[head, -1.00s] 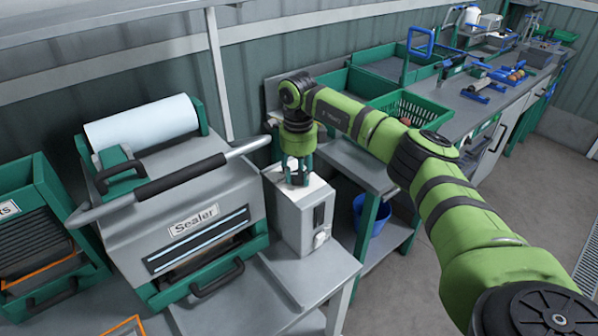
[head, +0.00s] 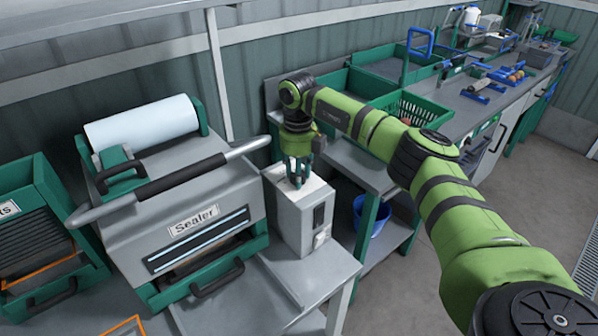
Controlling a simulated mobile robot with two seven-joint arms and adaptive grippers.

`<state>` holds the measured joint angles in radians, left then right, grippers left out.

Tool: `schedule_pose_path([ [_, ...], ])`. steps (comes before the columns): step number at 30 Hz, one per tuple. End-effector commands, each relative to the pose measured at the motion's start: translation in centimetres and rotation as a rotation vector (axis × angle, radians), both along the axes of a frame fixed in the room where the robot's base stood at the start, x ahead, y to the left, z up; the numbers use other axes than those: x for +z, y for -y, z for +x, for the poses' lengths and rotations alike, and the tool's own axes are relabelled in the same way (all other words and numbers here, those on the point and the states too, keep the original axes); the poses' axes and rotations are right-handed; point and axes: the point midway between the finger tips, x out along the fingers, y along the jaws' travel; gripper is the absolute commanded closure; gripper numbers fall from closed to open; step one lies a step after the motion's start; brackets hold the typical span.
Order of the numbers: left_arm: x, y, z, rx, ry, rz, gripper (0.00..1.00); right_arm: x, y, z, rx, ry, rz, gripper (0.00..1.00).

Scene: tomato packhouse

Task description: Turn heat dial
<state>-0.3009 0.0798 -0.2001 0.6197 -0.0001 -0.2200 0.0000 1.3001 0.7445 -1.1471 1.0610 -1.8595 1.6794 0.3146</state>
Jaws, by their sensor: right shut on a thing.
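The grey control box (head: 296,222) stands on the table just right of the sealer (head: 190,222). It has a pale top and a dark slot and a white part on its right-hand face. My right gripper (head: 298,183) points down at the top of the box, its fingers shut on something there. The heat dial itself is hidden by the fingers, so I cannot make out its shape or setting. My left gripper is not in view.
The sealer's long handle (head: 180,180) reaches close to the gripper's left side. Green crates (head: 352,84) and a green basket (head: 408,108) sit on the bench behind my right arm. A blue bucket (head: 376,217) stands on the lower shelf.

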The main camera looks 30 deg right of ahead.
Motion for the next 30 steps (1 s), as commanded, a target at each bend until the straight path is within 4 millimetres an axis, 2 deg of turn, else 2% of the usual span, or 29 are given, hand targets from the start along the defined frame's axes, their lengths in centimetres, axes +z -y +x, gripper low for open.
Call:
schedule_pose_path([
  [9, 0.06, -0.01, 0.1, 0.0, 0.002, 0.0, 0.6, 0.25, -0.07, 0.27, -0.084, 0.012, 0.003, 0.95],
  [22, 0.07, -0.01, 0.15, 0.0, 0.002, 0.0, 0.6, 0.33, 0.0, 0.31, -0.093, 0.014, 0.002, 0.95],
  [23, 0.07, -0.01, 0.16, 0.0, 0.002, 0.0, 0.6, 0.33, 0.01, 0.31, -0.093, 0.014, 0.002, 0.58],
  [24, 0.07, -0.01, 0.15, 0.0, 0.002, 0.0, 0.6, 0.33, 0.01, 0.31, -0.093, 0.014, 0.002, 0.42],
  [25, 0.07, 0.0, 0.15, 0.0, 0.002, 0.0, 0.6, 0.32, 0.01, 0.3, -0.093, 0.014, 0.002, 0.37],
  [30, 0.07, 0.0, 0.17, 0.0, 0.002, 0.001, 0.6, 0.2, 0.03, 0.18, -0.093, 0.008, 0.0, 0.37],
])
